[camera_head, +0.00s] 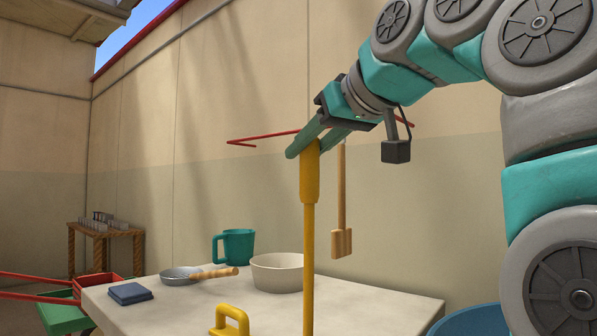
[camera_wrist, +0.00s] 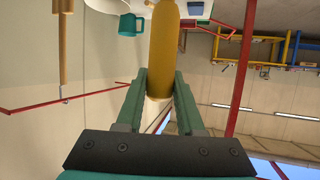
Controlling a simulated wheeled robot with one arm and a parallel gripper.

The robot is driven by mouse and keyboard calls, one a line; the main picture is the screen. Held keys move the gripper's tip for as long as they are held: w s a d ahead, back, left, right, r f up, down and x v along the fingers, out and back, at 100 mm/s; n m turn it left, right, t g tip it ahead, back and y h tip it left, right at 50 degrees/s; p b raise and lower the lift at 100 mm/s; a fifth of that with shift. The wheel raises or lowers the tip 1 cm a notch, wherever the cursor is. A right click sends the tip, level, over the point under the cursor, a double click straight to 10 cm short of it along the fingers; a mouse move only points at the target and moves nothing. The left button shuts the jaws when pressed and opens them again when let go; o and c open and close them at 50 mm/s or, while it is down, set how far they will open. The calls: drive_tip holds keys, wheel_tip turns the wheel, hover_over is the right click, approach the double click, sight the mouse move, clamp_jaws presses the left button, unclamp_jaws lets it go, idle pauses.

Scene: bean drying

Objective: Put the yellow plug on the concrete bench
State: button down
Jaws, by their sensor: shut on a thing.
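My gripper (camera_head: 303,148) is high above the pale concrete bench (camera_head: 365,312), shut on the thick yellow grip of a long yellow rod (camera_head: 310,175). The rod hangs upright and its lower end runs out of the head view. In the wrist view the yellow grip (camera_wrist: 164,50) stands between my fingertips (camera_wrist: 160,84). A separate-looking yellow loop handle (camera_head: 231,318) shows at the bottom of the head view, its lower part cut off. I cannot tell which yellow piece is the plug, or whether the two are joined.
On the bench are a teal mug (camera_head: 236,246), a cream bowl (camera_head: 278,272), a strainer (camera_head: 188,274) and a folded blue cloth (camera_head: 130,293). A wooden paddle (camera_head: 341,235) hangs behind my gripper. A blue tub (camera_head: 470,322) is right of the bench. The bench's right side is clear.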

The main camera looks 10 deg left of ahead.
drive_tip(key=shift+w+a+f+b, duration=0.5)
drive_tip(key=shift+w+f, duration=0.2)
drive_tip(key=shift+f, duration=0.25)
drive_tip(key=shift+w+a+f+b, duration=0.4)
drive_tip(key=shift+w+a+f, duration=0.25)
drive_tip(key=shift+f, duration=0.3)
drive_tip(key=shift+f, duration=0.2)
drive_tip(key=c, duration=0.5)
unclamp_jaws()
